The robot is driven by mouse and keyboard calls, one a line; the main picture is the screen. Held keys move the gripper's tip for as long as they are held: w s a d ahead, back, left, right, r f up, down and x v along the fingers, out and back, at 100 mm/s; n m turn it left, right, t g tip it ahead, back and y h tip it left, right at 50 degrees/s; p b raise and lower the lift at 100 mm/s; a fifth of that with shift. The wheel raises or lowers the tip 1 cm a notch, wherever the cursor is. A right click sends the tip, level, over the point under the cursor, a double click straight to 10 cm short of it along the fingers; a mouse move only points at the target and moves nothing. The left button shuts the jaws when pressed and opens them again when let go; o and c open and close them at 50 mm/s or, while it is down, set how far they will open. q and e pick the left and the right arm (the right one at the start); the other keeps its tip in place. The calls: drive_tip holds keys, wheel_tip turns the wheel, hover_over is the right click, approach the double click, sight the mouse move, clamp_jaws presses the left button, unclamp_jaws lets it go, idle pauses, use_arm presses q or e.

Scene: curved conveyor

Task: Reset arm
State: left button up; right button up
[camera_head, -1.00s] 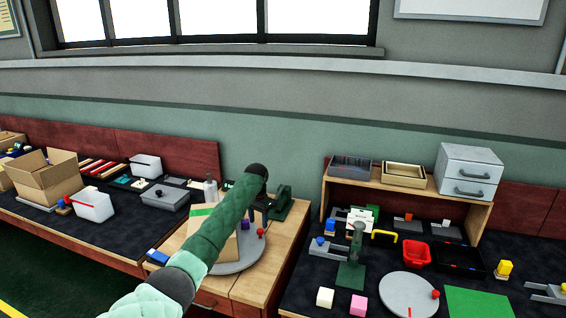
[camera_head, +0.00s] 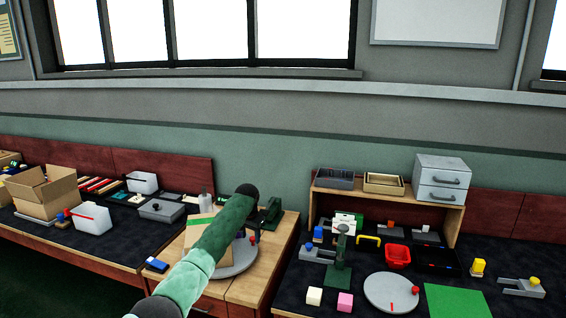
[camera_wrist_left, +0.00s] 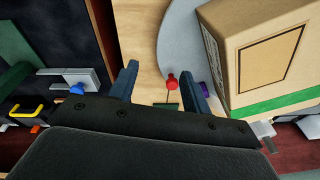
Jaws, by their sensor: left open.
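My left arm (camera_head: 215,245) reaches up from the bottom in the head view, its dark end above the wooden stand; the arm hides most of the gripper there. In the left wrist view my left gripper (camera_wrist_left: 160,78) is open, its two fingers apart with nothing held. A red knob (camera_wrist_left: 171,80) shows between the fingers. A cardboard box with a green strip (camera_wrist_left: 265,50) stands on a grey round plate (camera_wrist_left: 178,45), right of the fingers. My right gripper is not in view.
The left table holds an open cardboard box (camera_head: 43,193), a white bin (camera_head: 93,218) and a grey tray (camera_head: 160,209). The right table holds a red bin (camera_head: 397,256), a grey disc (camera_head: 391,292), a green mat (camera_head: 457,301) and a shelf (camera_head: 329,190) with grey drawers (camera_head: 443,178).

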use_arm(q)
drive_tip(key=w+d+r+t+h, duration=0.1)
drive_tip(key=d+r+t, duration=0.15)
drive_tip(key=r, duration=0.55)
drive_tip(key=w+d+r+t, duration=0.15)
drive_tip(key=r+t, duration=0.25)
drive_tip(key=r, duration=0.4)
drive_tip(key=s+a+f+n+g, duration=0.1)
drive_tip(key=s+a+f, duration=0.2)
drive_tip(key=s+f, duration=1.65)
drive_tip(key=s+a+f+n+g, duration=0.15)
drive_tip(key=s+a+f, duration=0.25)
drive_tip(key=s+f, duration=1.6)
drive_tip(key=s+f+g, duration=0.1)
drive_tip(key=s+f, duration=0.6)
drive_tip(key=s, duration=0.5)
drive_tip(key=s+a+f+g, duration=0.1)
drive_tip(key=s+f+g, duration=0.1)
drive_tip(key=s+f, duration=0.6)
drive_tip(key=s+f+g, duration=0.1)
drive_tip(key=s+f, duration=0.6)
drive_tip(key=s, duration=1)
drive_tip(key=shift+s+a+f+n+g, duration=0.15)
drive_tip(key=shift+s+f+n+g, duration=0.05)
drive_tip(key=shift+s+n+g, duration=0.2)
drive_tip(key=shift+w, duration=0.1)
